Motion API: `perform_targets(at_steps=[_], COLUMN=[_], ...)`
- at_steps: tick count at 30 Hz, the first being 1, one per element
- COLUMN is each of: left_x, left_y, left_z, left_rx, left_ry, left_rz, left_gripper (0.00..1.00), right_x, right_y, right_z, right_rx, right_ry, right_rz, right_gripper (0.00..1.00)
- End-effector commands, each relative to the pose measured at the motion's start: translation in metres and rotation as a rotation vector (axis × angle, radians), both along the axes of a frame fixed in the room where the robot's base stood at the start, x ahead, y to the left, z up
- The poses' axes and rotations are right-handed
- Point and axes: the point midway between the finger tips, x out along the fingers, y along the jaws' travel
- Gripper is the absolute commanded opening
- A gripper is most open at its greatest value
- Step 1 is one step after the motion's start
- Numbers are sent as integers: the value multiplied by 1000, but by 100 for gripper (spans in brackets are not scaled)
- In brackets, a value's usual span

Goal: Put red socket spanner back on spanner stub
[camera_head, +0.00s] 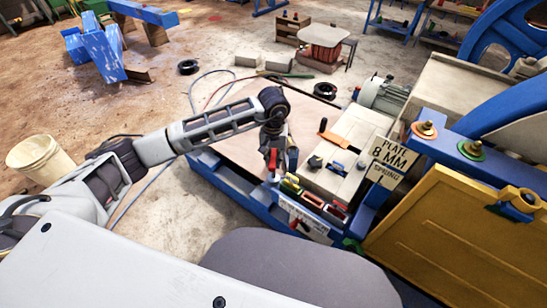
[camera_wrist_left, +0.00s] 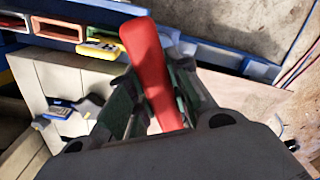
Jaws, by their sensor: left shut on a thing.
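My left gripper (camera_head: 274,152) is shut on the red socket spanner (camera_head: 272,160), above the brown board and beside the left edge of the pale bench top. In the left wrist view the spanner's red handle (camera_wrist_left: 146,55) stands up between the fingers of my left gripper (camera_wrist_left: 158,98). The handle's lower end and any socket are hidden by the gripper. I cannot make out the spanner stub for certain in either view. My right gripper is not in view.
The pale bench top (camera_head: 344,160) holds an orange-handled tool (camera_head: 333,138) and small devices. A row of coloured trays (camera_head: 312,199) lines its near edge. A sign (camera_head: 391,157) and yellow panel (camera_head: 450,235) stand to the right. The brown board (camera_head: 235,140) has bare room.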

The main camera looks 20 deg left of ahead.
Motion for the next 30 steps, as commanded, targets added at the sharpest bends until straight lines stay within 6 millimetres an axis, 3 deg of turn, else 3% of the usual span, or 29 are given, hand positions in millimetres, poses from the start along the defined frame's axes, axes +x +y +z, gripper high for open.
perform_targets(at_steps=[23, 24, 30], left_x=[0, 0, 0], left_y=[0, 0, 0], left_z=[-7, -7, -8], left_rx=[-1, -1, 0], left_ry=[-1, -1, -1], left_rz=[0, 0, 0], left_gripper=[0, 24, 45], right_x=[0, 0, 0], right_y=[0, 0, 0], right_z=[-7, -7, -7], right_rx=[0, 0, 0], right_ry=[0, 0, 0], right_rz=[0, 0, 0], right_gripper=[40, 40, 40])
